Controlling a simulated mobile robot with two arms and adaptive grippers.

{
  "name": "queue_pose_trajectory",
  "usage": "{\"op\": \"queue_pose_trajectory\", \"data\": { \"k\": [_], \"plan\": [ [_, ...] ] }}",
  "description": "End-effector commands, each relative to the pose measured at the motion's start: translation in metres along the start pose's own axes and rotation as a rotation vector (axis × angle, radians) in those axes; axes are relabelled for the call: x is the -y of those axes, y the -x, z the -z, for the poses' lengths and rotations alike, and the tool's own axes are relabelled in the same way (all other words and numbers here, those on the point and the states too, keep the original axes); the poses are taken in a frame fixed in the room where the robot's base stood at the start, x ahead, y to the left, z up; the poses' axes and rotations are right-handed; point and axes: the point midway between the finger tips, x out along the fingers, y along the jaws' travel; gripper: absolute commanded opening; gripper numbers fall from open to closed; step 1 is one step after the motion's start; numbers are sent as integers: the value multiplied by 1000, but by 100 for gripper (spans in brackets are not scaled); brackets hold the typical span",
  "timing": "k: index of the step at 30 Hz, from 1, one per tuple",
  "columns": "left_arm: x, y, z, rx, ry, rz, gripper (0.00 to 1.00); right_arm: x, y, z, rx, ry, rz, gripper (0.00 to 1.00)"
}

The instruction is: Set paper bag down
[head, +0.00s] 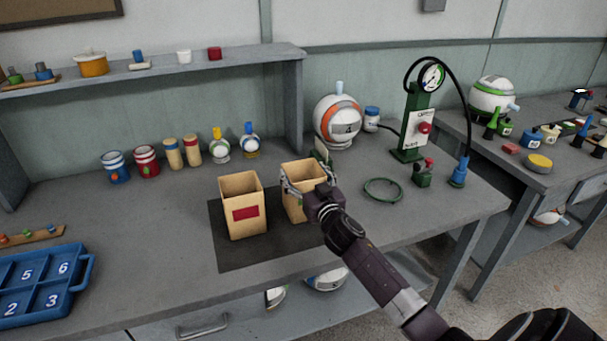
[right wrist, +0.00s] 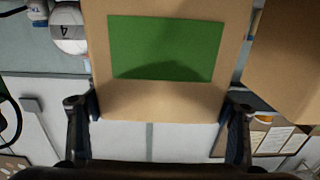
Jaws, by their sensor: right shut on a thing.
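A tan open-topped paper bag (head: 296,206) stands upright over the dark mat (head: 230,258) on the workbench. My right gripper (head: 306,180) is shut on this bag, with a finger at either side near its top. In the right wrist view the held bag (right wrist: 150,98) fills the middle, with a green label facing the camera and the fingers (right wrist: 160,110) on both its sides. Whether its base touches the mat is hard to tell. A second tan bag (head: 243,222) with a red label stands just left of it on the mat. My left gripper is not in view.
Behind are several striped cans (head: 146,162), round bottles (head: 220,148) and a large white-orange sphere (head: 338,120). A green gauge stand (head: 411,130) and a green ring (head: 383,190) are at right. A blue numbered tray (head: 40,282) is at left. Bench left of the mat is clear.

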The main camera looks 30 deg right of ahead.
Motion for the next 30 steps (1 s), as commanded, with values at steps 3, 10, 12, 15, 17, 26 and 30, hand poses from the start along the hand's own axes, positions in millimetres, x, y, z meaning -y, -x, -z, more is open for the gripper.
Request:
{"op": "queue_pose_trajectory", "data": {
  "k": [3, 10, 12, 15, 17, 26, 30],
  "plan": [
    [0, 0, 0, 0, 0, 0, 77, 0, 0, 1, -1, 0, 0, 41],
    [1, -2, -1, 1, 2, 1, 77, 0, 0, -2, 0, 0, 0, 85],
    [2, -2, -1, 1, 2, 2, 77, 0, 0, -2, 0, 0, 0, 92],
    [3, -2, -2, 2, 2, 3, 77, 0, 0, -2, 0, 0, 0, 92],
    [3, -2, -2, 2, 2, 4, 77, 0, 0, -2, 0, 0, 0, 92],
    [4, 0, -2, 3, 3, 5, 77, 0, 10, -1, 1, 0, 2, 92],
    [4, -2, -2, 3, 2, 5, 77, 0, 34, -1, 2, -1, 1, 92]
  ]
}}
